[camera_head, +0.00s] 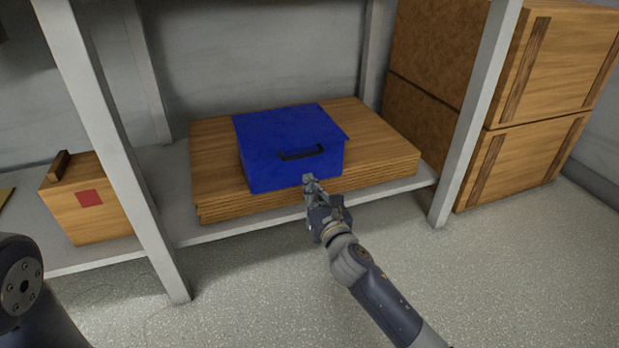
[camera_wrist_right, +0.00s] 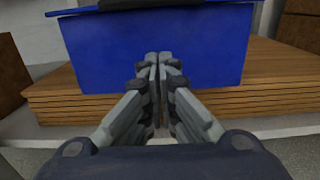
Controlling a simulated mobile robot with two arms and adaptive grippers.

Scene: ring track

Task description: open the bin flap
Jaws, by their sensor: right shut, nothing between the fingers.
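The blue bin (camera_head: 262,161) sits on a wooden platform (camera_head: 392,150) on a low grey shelf. Its flat blue lid flap (camera_head: 288,124) lies closed on top, and a black handle (camera_head: 302,153) is on the front near the top edge. My right gripper (camera_head: 308,181) is in front of the bin's lower front, below the handle, with its fingers shut and empty. In the right wrist view the shut fingertips (camera_wrist_right: 158,58) point at the blue front face (camera_wrist_right: 100,55), just under the dark handle at the top edge. I cannot tell whether they touch the bin. My left gripper is out of view.
A wooden box (camera_head: 95,215) with a red patch stands on the shelf at the left. Grey shelf posts (camera_head: 478,110) rise on both sides of the bin. Wooden crates (camera_head: 535,140) are stacked at the right. The floor (camera_head: 510,275) in front is clear.

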